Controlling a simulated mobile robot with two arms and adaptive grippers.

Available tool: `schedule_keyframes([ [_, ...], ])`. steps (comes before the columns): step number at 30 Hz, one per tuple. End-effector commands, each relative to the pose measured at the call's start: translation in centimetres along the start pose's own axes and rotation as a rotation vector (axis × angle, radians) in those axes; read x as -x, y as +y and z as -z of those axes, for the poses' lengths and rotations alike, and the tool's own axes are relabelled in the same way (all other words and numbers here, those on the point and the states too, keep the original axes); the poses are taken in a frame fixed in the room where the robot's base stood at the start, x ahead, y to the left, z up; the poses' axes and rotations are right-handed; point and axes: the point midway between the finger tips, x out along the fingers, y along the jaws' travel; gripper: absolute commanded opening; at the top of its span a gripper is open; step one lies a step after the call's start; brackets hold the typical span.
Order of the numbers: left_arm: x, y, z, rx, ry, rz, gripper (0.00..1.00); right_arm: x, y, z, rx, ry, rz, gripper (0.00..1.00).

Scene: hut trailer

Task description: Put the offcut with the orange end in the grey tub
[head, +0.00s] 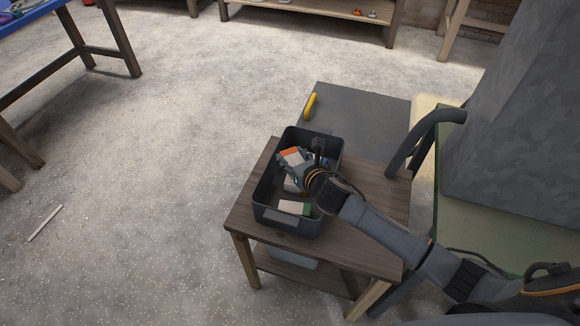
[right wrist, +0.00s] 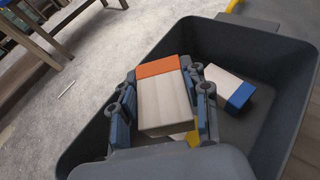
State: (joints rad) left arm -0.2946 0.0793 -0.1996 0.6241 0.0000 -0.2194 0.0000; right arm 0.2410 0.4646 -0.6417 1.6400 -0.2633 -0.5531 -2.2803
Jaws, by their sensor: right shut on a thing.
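The offcut with the orange end (right wrist: 165,92) is a pale wood block, orange at its far end. My right gripper (right wrist: 163,108) is shut on it, with a finger on each side. In the head view the orange end (head: 291,150) shows within the dark bin's outline, beside the right gripper (head: 296,160). I cannot tell how far the block is off the bin's floor. A light grey container (head: 291,258), perhaps the grey tub, sits on the shelf under the small table, mostly hidden by the tabletop. My left gripper is out of view.
The dark bin (head: 262,189) stands on the small wooden table (head: 375,210). It holds a green-ended block (head: 294,208), a blue-ended block (right wrist: 229,89) and something yellow under the held block. A yellow-handled thing (head: 310,106) lies on a grey surface behind. Open floor lies left.

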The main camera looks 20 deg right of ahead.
Motion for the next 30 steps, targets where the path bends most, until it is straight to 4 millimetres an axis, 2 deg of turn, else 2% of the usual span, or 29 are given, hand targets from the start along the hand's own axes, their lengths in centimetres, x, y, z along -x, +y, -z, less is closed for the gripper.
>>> schedule_keyframes([
  [3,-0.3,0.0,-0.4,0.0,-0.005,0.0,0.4,-0.8,0.7,0.8,-0.003,0.001,0.0,0.14],
  [6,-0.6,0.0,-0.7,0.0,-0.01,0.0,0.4,-1.4,0.6,2.4,-0.004,0.004,0.001,0.14],
  [9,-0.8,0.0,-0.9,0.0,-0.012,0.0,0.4,-1.7,0.5,3.2,-0.003,0.002,0.0,0.14],
  [26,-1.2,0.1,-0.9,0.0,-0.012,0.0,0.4,-2.1,0.5,4.1,0.002,0.001,0.0,0.14],
  [27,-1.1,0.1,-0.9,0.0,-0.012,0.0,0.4,-2.1,0.5,4.0,0.001,0.001,0.0,0.54],
  [29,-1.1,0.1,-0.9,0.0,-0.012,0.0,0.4,-2.0,0.5,4.0,0.001,0.001,0.0,0.67],
  [30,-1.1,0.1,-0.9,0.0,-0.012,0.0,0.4,-2.0,0.5,4.0,0.001,0.001,0.0,0.69],
])
